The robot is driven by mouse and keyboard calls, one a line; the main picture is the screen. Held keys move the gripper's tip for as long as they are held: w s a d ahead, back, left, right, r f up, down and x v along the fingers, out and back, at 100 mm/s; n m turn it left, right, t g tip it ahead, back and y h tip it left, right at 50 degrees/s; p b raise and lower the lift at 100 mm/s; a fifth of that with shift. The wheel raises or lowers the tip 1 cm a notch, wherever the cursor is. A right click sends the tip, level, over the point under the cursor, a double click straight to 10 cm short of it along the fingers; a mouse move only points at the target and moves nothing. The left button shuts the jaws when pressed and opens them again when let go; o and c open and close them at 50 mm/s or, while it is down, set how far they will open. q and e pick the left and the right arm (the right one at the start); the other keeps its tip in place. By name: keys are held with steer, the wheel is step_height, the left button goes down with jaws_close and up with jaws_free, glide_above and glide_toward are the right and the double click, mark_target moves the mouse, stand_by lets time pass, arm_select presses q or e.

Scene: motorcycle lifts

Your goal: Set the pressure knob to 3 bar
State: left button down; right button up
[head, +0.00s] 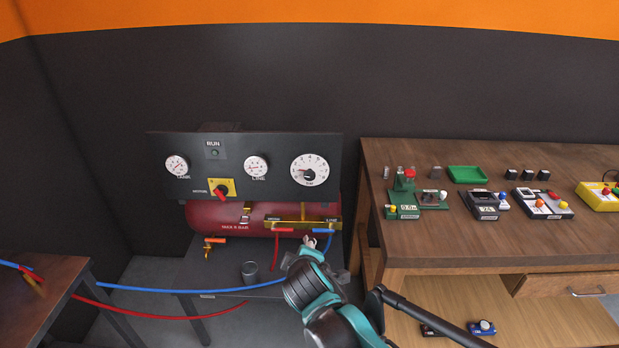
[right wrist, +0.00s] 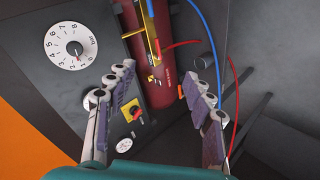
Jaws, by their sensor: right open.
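The pressure knob is a black knob (head: 309,174) at the centre of a large white numbered dial (head: 322,164), on the right of the dark panel. In the right wrist view the dial (right wrist: 58,36) is at upper left, rotated, with a "bar" label and a small red mark near its low numbers; the exact setting is too small to read. My right gripper (head: 310,242) is below the panel, apart from the knob. In the right wrist view its two fingers (right wrist: 162,85) are spread with nothing between them. My left gripper is not in view.
The panel also holds a tank gauge (head: 177,165), a line gauge (head: 256,166) and a red motor switch (head: 222,191). A red tank (head: 215,217), with blue (head: 190,291) and red hoses, is below. A wooden bench (head: 440,240) with several small devices stands right.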

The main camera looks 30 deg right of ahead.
steer(key=w+d+r+n+t+h+p, duration=0.1)
steer(key=w+d+r+n+t+h, duration=0.25)
steer(key=w+d+n, duration=0.55)
steer(key=n+t+h+p, duration=0.1)
steer(key=n+t+h, duration=0.1)
steer(key=n, duration=1.1)
glide_toward(309, 176)
steer(key=b+x, duration=0.1)
steer(key=x, duration=0.7)
steer(key=shift+d, duration=0.2)
steer(key=c, duration=1.2)
